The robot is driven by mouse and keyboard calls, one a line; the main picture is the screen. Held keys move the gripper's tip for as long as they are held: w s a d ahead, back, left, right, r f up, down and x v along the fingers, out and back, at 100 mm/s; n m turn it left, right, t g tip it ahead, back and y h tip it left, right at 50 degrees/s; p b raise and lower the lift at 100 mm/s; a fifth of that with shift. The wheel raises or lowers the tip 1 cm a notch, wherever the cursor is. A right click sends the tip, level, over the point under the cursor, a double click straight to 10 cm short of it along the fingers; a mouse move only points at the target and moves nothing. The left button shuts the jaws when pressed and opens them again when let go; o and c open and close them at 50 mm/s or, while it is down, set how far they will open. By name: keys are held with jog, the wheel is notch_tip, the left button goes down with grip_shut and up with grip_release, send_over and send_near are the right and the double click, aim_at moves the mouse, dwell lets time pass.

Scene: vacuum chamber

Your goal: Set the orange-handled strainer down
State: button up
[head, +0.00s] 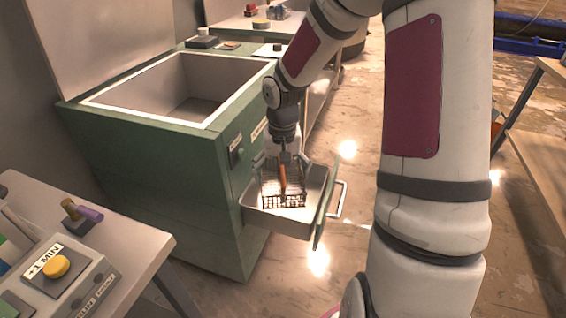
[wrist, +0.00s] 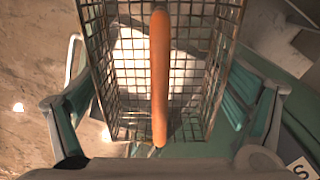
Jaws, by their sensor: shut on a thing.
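The orange-handled strainer (head: 283,191) is a wire-mesh basket with an orange handle. In the head view it is in or just over the pulled-out drawer (head: 257,215) of the green cabinet; whether it touches the drawer floor I cannot tell. My gripper (head: 283,160) points down above it and is shut on it. In the wrist view the strainer (wrist: 159,75) fills the middle, its handle running down the centre, with the fingers of my gripper (wrist: 160,108) on either side. The exact contact points are hard to make out.
The cabinet (head: 150,150) has an open, empty-looking basin with its lid up. The drawer's green front and bar handle (head: 341,198) stick out over the floor. A table (head: 130,235) at lower left bears a control box with a yellow button (head: 55,267). Floor right of the drawer is clear.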

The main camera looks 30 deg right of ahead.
jog(key=s+a+r+n+p, duration=0.1)
jog(key=a+n, duration=0.4)
jog(key=a, duration=0.5)
jog(key=shift+s+r+p, duration=0.25)
jog(key=shift+r+p, duration=0.4)
jog(key=shift+r, duration=0.2)
jog(key=p, duration=0.2)
jog(key=shift+d+p, duration=0.15)
jog(key=shift+p, duration=0.2)
